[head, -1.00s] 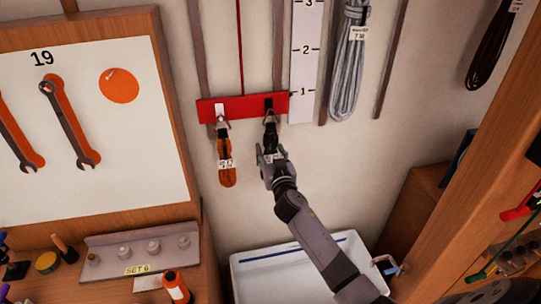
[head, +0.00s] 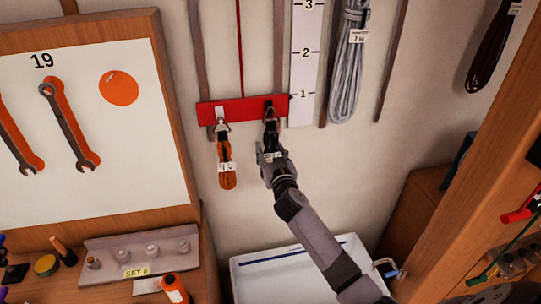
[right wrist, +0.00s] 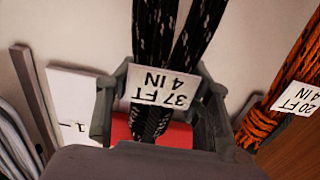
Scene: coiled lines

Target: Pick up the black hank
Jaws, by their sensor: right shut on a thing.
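The black hank (head: 271,133) hangs by a metal ring from the right hook of a red board (head: 243,106) on the wall. Its lower part is hidden by my right gripper (head: 272,158). In the right wrist view the black hank (right wrist: 157,70), flecked with white, passes between the fingers of my right gripper (right wrist: 160,105), which is shut on it. A white label there reads "37 FT 4 IN". An orange hank (head: 227,177) hangs from the left hook and also shows in the right wrist view (right wrist: 265,118), labelled "20 FT 4 IN". My left gripper is not in view.
A grey coiled line (head: 346,70) hangs to the right, past a white numbered scale (head: 305,65). A white bin (head: 253,270) stands below. A tool board (head: 120,150) is at left and a wooden post (head: 470,180) at right.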

